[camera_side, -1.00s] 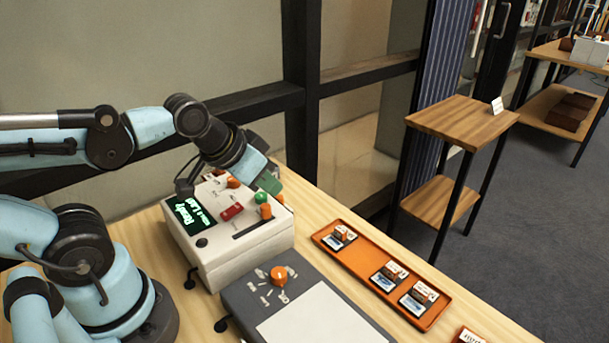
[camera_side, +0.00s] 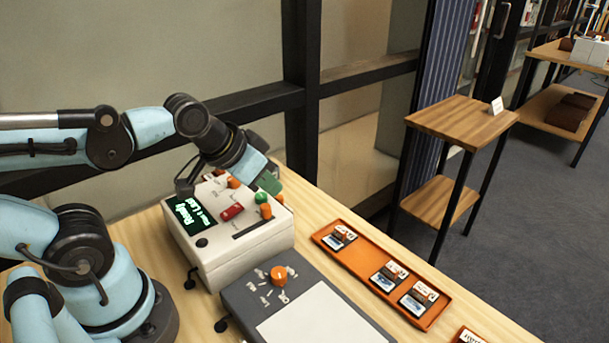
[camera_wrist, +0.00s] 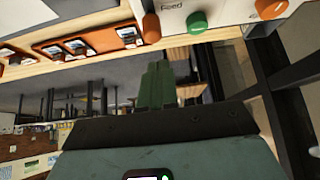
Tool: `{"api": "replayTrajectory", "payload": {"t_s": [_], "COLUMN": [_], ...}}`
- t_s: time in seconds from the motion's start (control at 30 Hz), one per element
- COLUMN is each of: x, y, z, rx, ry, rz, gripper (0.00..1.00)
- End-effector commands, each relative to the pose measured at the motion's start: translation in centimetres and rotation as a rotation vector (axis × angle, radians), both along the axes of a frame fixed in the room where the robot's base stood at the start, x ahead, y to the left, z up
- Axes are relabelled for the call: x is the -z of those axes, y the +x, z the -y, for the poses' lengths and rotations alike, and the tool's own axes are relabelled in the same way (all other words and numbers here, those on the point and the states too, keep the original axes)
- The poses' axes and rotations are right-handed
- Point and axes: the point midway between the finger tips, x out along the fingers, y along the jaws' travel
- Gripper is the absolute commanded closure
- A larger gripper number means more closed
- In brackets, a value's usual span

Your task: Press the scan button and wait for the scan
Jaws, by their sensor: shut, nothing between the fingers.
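A white machine (camera_side: 235,257) stands on the wooden table, with a lit green display (camera_side: 192,215) that reads "Ready" on its first line. Its top carries a red switch (camera_side: 231,212), a green button (camera_side: 260,197) and several orange knobs. I cannot tell which control is the scan button. My gripper (camera_side: 270,183) is shut and empty, with green fingers just above the back edge of the machine's panel. The fingers (camera_wrist: 157,85) look apart from the green button in the wrist view.
A grey flat device (camera_side: 240,300) with an orange knob (camera_side: 279,275) and a white plate (camera_side: 318,318) sits in front of the machine. An orange tray (camera_side: 345,262) with 3 small labelled items lies to the right. A side table (camera_side: 462,120) stands beyond.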

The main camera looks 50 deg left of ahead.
Motion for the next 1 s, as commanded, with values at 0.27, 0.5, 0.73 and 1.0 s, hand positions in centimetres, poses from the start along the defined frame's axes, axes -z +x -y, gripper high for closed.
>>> {"api": "replayTrajectory", "payload": {"t_s": [0.27, 0.5, 0.73, 1.0], "x": [0.00, 0.00, 0.00, -0.28], "y": [0.00, 0.00, 0.00, -0.03], "z": [0.00, 0.00, 0.00, -0.64], "rx": [0.000, 0.000, 0.000, -0.035], "ry": [0.000, 0.000, 0.000, -0.045], "rz": [0.000, 0.000, 0.000, -0.011], "gripper": [1.00, 1.00, 1.00, 1.00]}}
